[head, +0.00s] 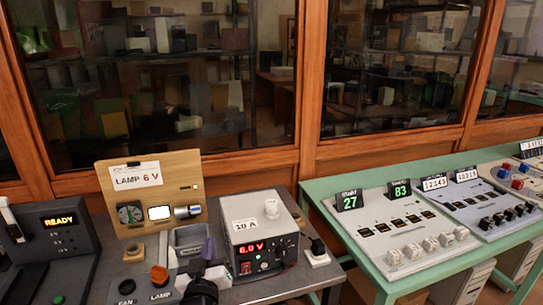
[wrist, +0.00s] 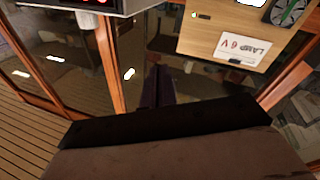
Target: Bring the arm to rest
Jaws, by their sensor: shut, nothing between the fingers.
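My gripper (head: 208,247) is in the lower middle of the head view, above the grey bench between the lamp board and the power supply. Its dark fingers point upward in that picture and are together with nothing between them. In the wrist view the closed fingers (wrist: 157,86) stand in the middle, with the dark gripper body below them. The wooden lamp board (head: 152,190) with a "LAMP 6 V" card is behind and left of the gripper. The power supply (head: 262,230) reading 6.0 V is to its right. Whether the fingers touch anything cannot be told.
A grey bin (head: 189,238) stands just behind the gripper. A READY unit (head: 45,240) is at the left, and orange and black knobs (head: 159,275) sit close by. A green table (head: 345,240) with switch panels is at the right. Glass cabinets (head: 160,80) line the back.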

